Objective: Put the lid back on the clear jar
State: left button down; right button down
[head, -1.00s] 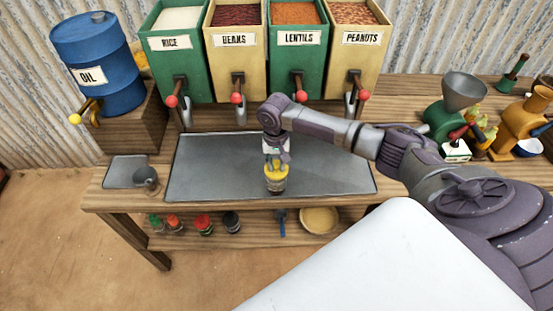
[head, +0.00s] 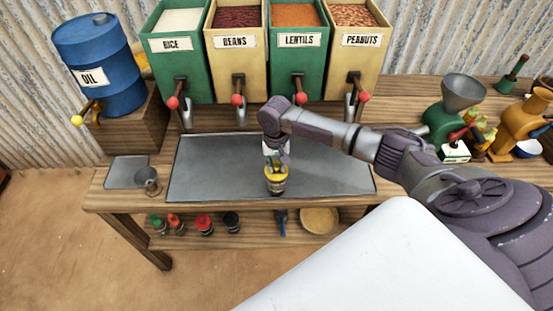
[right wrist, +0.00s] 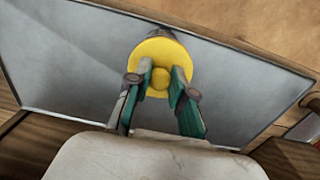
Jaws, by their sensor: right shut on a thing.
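The clear jar (head: 277,189) stands upright near the front edge of the grey metal mat, with dark contents low in it. The yellow lid (head: 276,171) is at the jar's mouth; whether it touches the rim all round I cannot tell. My right gripper (head: 276,163) comes down from above and is shut on the lid's knob. In the right wrist view the round yellow lid (right wrist: 160,48) covers most of the jar, and the green-padded fingers (right wrist: 161,79) stand either side of its knob. My left gripper is not in view.
The grey mat (head: 220,170) is otherwise clear. A metal cup (head: 147,180) stands at the left by a small plate (head: 125,170). Dispensers (head: 235,60) line the back, with red-knobbed levers above the counter. Grinders (head: 450,115) stand at the right. Several small jars (head: 203,223) sit on the lower shelf.

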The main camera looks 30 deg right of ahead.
jog(key=shift+p, duration=0.5)
dwell(0.3)
dwell(0.4)
jog(key=c, duration=0.9)
grip_release()
jog(key=shift+c, duration=0.2)
jog(key=shift+o, duration=0.2)
jog(key=o, duration=0.4)
jog(key=shift+o, duration=0.2)
jog(key=shift+r, duration=0.1)
